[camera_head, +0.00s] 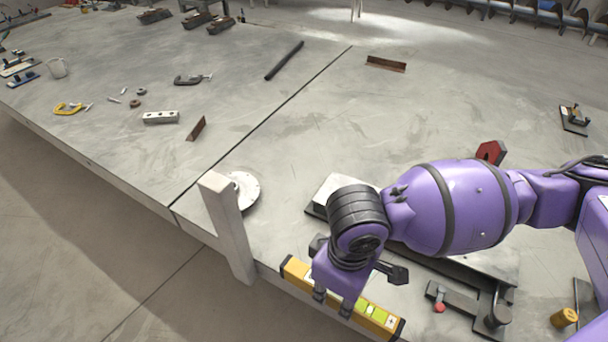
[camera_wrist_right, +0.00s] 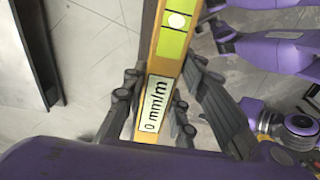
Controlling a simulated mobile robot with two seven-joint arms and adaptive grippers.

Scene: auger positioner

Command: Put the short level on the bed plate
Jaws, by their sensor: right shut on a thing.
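The short level, yellow with a green-yellow vial window (camera_head: 372,311), is in my right gripper (camera_head: 334,303) at the near edge of the bed plate. In the right wrist view the fingers (camera_wrist_right: 155,105) close on both sides of the level (camera_wrist_right: 174,42), by a white label reading "0 mm/m". Floor seems to show below it there. The grey bed plate (camera_head: 310,110) is the wide flat surface with a long dark seam. My right arm hides part of its near right side. My left gripper does not show in the head view.
A pale upright post (camera_head: 226,225) stands at the near edge, left of the level, beside a round metal disc (camera_head: 243,190). A lever with a red knob (camera_head: 440,306) and a brass cylinder (camera_head: 563,318) are to the right. The middle of the plate is largely clear.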

